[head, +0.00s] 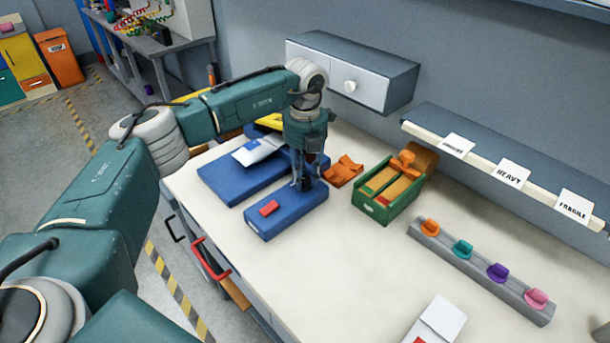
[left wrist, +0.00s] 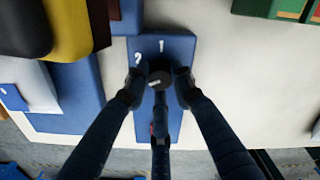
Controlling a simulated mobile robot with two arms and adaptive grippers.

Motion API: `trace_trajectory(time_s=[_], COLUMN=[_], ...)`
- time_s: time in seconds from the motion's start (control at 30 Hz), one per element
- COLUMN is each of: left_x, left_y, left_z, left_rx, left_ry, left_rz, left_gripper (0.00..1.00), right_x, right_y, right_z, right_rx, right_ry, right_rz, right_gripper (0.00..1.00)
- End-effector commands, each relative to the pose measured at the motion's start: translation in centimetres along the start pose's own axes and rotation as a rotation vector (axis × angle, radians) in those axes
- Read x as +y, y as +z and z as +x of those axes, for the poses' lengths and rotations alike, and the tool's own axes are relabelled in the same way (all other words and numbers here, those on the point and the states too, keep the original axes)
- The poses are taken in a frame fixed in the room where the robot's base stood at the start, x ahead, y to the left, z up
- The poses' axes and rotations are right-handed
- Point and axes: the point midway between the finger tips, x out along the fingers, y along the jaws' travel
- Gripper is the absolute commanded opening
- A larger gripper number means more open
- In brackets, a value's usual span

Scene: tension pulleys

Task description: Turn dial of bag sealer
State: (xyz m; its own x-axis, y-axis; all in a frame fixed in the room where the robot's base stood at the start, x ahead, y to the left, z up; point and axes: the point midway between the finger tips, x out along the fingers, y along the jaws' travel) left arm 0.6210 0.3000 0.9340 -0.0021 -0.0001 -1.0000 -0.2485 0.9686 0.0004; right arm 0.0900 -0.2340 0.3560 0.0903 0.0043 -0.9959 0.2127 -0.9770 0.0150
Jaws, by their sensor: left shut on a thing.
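The blue bag sealer (head: 285,222) lies on the white table, with a red part (head: 269,208) on its top. My left gripper (head: 305,184) comes down on its far end and hides the dial in the head view. In the left wrist view the dark round dial (left wrist: 160,78) sits on the blue sealer body (left wrist: 178,47), with white marks "1" and "2" beside it. The fingers of my left gripper (left wrist: 159,86) are closed around the dial. My right gripper is not in view.
A blue slab (head: 220,179) with a white bag (head: 258,149) lies left of the sealer. An orange piece (head: 343,171) and a green tray (head: 372,209) are to the right. A grey rail (head: 480,270) holds several coloured knobs. The front-middle table (head: 320,275) is clear.

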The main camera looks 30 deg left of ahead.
Motion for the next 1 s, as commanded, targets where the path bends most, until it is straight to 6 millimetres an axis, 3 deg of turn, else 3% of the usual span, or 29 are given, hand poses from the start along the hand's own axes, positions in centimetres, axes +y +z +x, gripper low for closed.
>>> trace_trajectory(time_s=[0.3,0.77,0.8,0.9,1.0], left_x=[0.0,-0.01,-0.01,-0.01,0.0], left_y=[0.26,0.28,0.28,0.25,0.18], left_z=[-0.32,-0.34,-0.34,-0.32,-0.22], left_rx=[-0.008,-0.009,-0.009,-0.008,-0.006], left_ry=[-0.003,-0.003,-0.003,-0.003,-0.002], left_rz=[-0.099,-0.112,-0.112,-0.111,-0.11], left_gripper=[0.0,0.0,0.26,0.43,0.43], right_x=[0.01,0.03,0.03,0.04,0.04], right_y=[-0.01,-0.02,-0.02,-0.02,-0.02], right_z=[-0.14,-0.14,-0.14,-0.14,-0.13], right_rx=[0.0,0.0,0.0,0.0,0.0], right_ry=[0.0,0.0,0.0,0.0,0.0], right_rz=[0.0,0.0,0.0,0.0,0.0], right_gripper=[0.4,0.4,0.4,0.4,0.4])
